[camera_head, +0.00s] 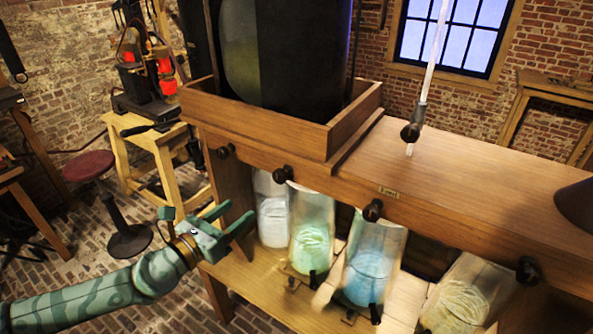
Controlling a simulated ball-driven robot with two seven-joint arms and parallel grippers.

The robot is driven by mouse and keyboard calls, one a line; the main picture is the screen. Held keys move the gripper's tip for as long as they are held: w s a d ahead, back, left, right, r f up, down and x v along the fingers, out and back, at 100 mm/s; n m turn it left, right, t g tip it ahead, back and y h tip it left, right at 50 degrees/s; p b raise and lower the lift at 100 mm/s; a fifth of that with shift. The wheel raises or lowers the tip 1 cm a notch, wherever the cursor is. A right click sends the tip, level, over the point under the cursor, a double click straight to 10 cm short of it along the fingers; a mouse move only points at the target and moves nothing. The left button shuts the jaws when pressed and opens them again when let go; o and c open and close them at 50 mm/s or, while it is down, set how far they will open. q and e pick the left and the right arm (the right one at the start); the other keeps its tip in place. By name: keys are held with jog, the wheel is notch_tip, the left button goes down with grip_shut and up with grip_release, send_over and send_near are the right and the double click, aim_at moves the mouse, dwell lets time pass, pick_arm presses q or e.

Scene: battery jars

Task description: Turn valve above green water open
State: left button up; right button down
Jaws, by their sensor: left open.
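The jar of green water (312,240) stands on the lower shelf of the wooden bench, second from the left in the row. A dark round valve knob (283,174) is on the bench's front rail just above and slightly left of it. My left gripper (238,214) is open and empty, in front of the bench's left end. It is left of and lower than that knob in the picture, apart from it. How far the knob is turned cannot be told. My right gripper is out of view.
A white jar (272,222), a blue jar (370,265) and a yellowish jar (458,303) stand beside the green one. Other dark knobs, including one above the blue jar (373,210), line the rail. A stool (90,166) stands left. Brick floor there is partly clear.

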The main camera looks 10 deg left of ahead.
aim_at(277, 179)
pick_arm(q)
jog(key=p+x, duration=0.1)
jog(key=x, duration=1.5)
jog(key=shift+a, duration=0.1)
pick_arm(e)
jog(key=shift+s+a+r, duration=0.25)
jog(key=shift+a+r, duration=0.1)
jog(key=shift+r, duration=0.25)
pick_arm(q)
jog(key=shift+s+a, duration=0.1)
jog(key=shift+c, duration=0.4)
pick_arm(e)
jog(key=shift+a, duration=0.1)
pick_arm(q)
jog(key=c, duration=0.9)
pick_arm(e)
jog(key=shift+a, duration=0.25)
